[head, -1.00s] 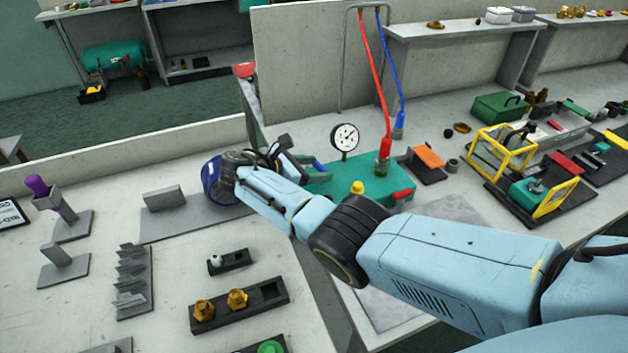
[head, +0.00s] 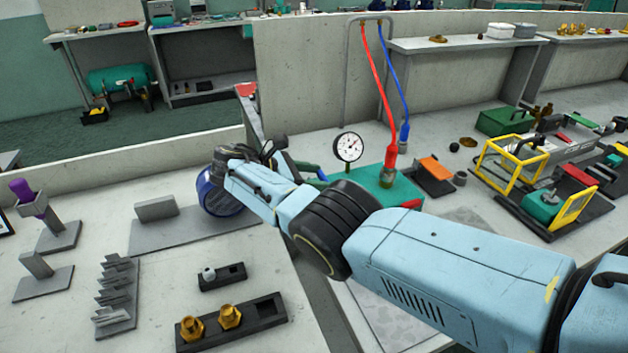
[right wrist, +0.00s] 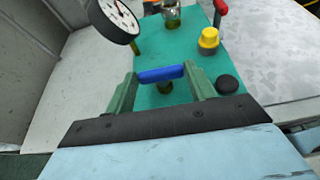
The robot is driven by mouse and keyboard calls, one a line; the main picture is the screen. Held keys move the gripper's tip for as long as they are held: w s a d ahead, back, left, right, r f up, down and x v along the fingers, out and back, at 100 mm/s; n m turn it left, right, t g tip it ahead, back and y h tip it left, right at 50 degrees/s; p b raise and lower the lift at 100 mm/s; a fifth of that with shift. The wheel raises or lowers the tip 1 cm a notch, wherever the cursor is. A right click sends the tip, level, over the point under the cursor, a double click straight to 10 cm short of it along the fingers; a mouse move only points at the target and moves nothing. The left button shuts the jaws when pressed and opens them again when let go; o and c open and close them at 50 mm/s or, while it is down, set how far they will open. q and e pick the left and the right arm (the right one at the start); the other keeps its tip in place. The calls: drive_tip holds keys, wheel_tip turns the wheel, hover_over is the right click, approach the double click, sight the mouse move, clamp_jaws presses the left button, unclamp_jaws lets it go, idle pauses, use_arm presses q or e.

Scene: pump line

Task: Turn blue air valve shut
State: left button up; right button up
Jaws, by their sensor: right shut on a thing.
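The blue air valve handle (right wrist: 161,74) shows in the right wrist view as a short blue bar above a brass stem, near the end of the teal pump block (right wrist: 184,52). My right gripper (right wrist: 163,82) has its two green fingers at either end of the bar, shut on it. The bar lies crosswise from finger to finger. In the head view my right arm reaches in from the right, and its wrist hides most of the handle and part of the pump block (head: 398,190). My left gripper is not in view.
A pressure gauge (head: 348,147) stands close beside my right gripper. A red hose (head: 380,90) and a blue hose (head: 394,75) hang behind it. A yellow knob (right wrist: 208,38) and a black knob (right wrist: 228,84) sit on the block. A blue round object (head: 215,195) is partly behind my wrist.

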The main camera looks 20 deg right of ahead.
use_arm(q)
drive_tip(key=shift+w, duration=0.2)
use_arm(e)
drive_tip(key=shift+f, duration=0.1)
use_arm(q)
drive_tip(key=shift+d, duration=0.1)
use_arm(e)
drive_tip(key=o, duration=1)
